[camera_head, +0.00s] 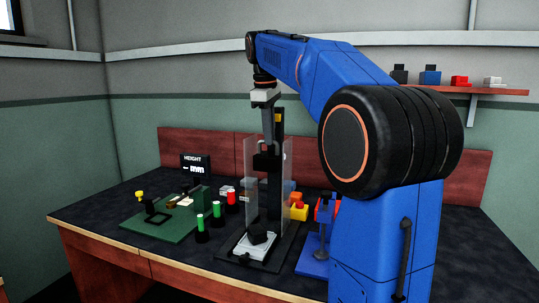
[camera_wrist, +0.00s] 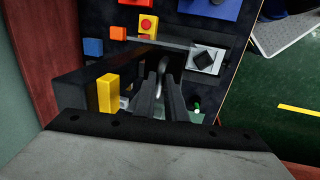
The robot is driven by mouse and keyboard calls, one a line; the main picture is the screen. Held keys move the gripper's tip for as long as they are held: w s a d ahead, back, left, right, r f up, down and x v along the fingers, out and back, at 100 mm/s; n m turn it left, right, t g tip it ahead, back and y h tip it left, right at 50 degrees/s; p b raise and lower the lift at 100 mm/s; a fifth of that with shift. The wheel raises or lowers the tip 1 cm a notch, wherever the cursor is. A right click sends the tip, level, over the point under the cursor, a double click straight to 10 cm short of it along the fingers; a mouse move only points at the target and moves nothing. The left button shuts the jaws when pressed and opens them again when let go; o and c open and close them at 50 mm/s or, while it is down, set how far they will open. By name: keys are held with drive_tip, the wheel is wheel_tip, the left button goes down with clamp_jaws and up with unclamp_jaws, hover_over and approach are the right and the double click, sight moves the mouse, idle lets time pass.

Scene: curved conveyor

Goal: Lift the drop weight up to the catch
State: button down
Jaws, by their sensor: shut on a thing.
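The drop tower's black column (camera_head: 278,130) stands on the bench with clear guard panels (camera_head: 250,180) around its lower part. A black block, seemingly the drop weight (camera_head: 266,162), hangs between the panels, well above the base. My gripper (camera_head: 267,146) points down into the tower from above, shut on the grey handle above the weight. In the wrist view my gripper's dark fingers (camera_wrist: 157,88) close around a grey handle (camera_wrist: 161,72). A yellow block near the column top (camera_head: 277,117), large in the wrist view (camera_wrist: 107,93), may be the catch. The weight's lower part is partly hidden.
A dark block (camera_head: 258,233) sits on the white plate at the tower's foot. A green board (camera_head: 160,222), height display (camera_head: 196,162), green and red cylinders (camera_head: 217,209) and a yellow box with red button (camera_head: 299,211) stand close by. A blue stand (camera_head: 313,266) is right.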

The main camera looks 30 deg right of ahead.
drive_tip(key=shift+r, duration=1.45)
drive_tip(key=c, duration=1.8)
unclamp_jaws()
drive_tip(key=shift+r, duration=0.1)
wheel_tip(320, 180, up, 11)
hover_over(267, 157)
drive_tip(key=shift+w+r, duration=0.1)
drive_tip(key=shift+r, duration=0.1)
